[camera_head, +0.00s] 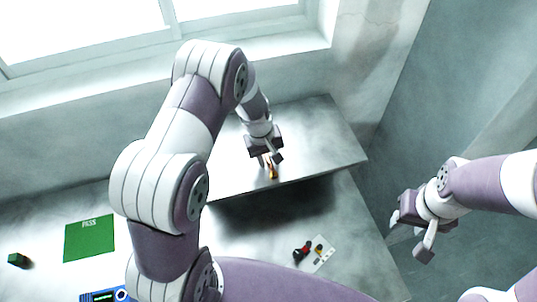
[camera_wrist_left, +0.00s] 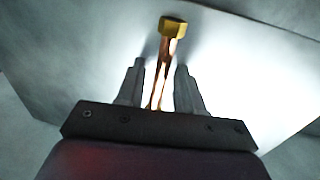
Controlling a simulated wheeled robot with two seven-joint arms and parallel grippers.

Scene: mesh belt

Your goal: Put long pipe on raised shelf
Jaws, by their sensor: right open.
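The long pipe is copper with a yellow hex end (camera_wrist_left: 173,27). In the head view the pipe (camera_head: 272,173) shows at the front part of the raised shelf (camera_head: 315,130), a grey slab by the wall. My left gripper (camera_head: 268,158) is over the shelf. In the left wrist view its fingers (camera_wrist_left: 160,72) stand apart on either side of the pipe, with gaps visible. The pipe's lower end is hidden by the gripper body. My right gripper (camera_head: 410,236) is open and empty at the right, away from the shelf.
A green PASS mat (camera_head: 88,240), a green block (camera_head: 17,260) and a blue device (camera_head: 100,296) are on the lower table at left. A red-and-black item (camera_head: 302,251) and a pale card (camera_head: 322,262) with a yellow part lie below the shelf. The shelf's right part is clear.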

